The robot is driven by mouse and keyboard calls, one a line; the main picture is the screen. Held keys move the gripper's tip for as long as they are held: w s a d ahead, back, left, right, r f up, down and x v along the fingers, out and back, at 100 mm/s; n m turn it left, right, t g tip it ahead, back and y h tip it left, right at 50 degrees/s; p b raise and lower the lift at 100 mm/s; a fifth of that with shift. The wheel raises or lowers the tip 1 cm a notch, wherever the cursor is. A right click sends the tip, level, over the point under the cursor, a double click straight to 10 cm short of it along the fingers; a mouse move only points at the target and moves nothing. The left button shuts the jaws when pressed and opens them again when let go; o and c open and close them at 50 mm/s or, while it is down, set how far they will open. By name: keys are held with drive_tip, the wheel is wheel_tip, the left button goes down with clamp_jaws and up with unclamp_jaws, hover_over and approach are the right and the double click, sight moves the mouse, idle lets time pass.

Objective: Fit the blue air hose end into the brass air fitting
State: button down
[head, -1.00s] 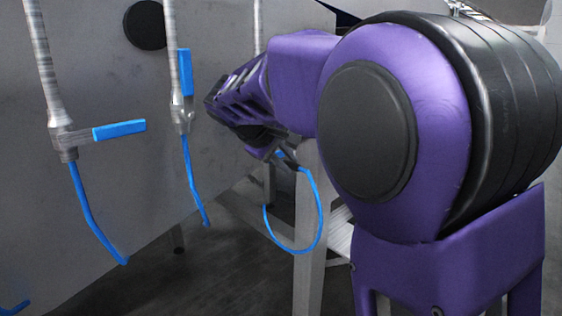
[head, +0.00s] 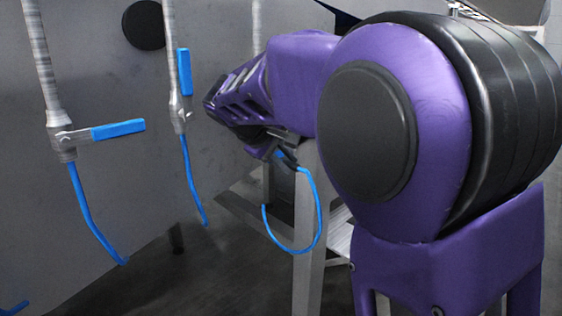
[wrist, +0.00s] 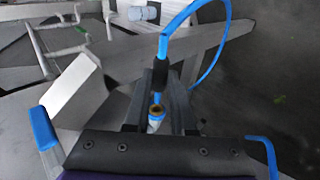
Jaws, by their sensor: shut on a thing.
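The blue air hose end (wrist: 161,45) has a black sleeve and a short blue tip. It lies between the fingers of my gripper (wrist: 160,82), which is shut on it. The brass air fitting (wrist: 156,111) shows as a small brass ring on a pale and blue body, just below the blue tip in the wrist view. The tip lines up with the ring and seems close to it; I cannot tell whether it is inside. In the head view my arm hides the fitting, and the blue hose (head: 320,210) hangs in a loop below my gripper.
Pipes with blue-handled valves (head: 118,129) and hanging blue hoses (head: 90,225) stand on the left before a grey panel (head: 80,30). A metal leg (head: 308,230) stands below my arm. A blue handle (wrist: 43,128) is left of my gripper in the wrist view.

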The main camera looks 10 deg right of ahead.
drive_tip(key=shift+w+a, duration=0.85)
drive_tip(key=shift+w, duration=0.3)
idle(0.4)
drive_tip(key=c, duration=0.7)
unclamp_jaws()
